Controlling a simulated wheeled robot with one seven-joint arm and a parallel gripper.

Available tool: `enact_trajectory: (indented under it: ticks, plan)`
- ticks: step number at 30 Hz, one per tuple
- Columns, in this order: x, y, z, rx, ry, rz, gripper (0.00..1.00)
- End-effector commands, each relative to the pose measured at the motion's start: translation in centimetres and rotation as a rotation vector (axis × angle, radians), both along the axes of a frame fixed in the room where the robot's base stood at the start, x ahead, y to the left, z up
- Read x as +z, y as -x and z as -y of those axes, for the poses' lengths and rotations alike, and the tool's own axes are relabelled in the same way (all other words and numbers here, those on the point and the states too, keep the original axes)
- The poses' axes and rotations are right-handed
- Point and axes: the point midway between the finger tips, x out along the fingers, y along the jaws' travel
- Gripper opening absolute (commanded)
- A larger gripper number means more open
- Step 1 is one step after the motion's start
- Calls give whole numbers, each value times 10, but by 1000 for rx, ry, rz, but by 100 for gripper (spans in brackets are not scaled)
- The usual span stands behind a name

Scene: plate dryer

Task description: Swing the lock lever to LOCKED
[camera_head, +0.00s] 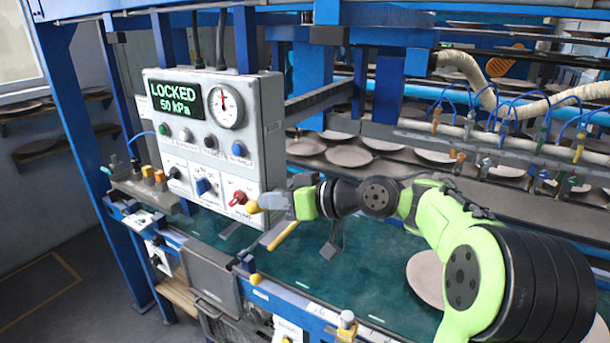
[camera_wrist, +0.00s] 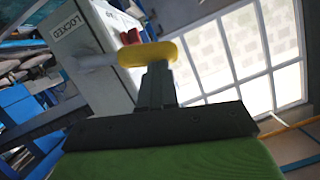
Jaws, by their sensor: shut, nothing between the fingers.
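The grey control box (camera_head: 205,150) stands at left centre in the head view. Its display (camera_head: 175,98) reads LOCKED above a kPa figure. In the wrist view a yellow handle (camera_wrist: 147,53) on a grey arm lies across my fingertips, and they appear to touch it or lie very close. A LOCKED label (camera_wrist: 65,25) shows on the box there. My gripper (camera_head: 277,201) is shut and empty at the box's lower right, and its fingers show in the wrist view (camera_wrist: 157,75). A yellow tip (camera_head: 252,206) shows beside it. The lever's pivot is hidden.
A red knob (camera_head: 239,198) and a blue knob (camera_head: 204,187) sit on the box front, left of my gripper. A yellow bar (camera_head: 283,236) shows just below it. The green conveyor surface (camera_head: 340,270) lies beneath. Hoses and valves (camera_head: 480,125) line the upper right.

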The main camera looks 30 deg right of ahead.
Motion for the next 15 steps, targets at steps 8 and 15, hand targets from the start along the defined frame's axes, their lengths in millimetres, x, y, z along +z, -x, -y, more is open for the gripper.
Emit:
enact_trajectory:
  ticks: [8,15]
  plan:
    - [-27,4,-7,2,165,111,0]
    - [-34,5,-9,1,250,168,0]
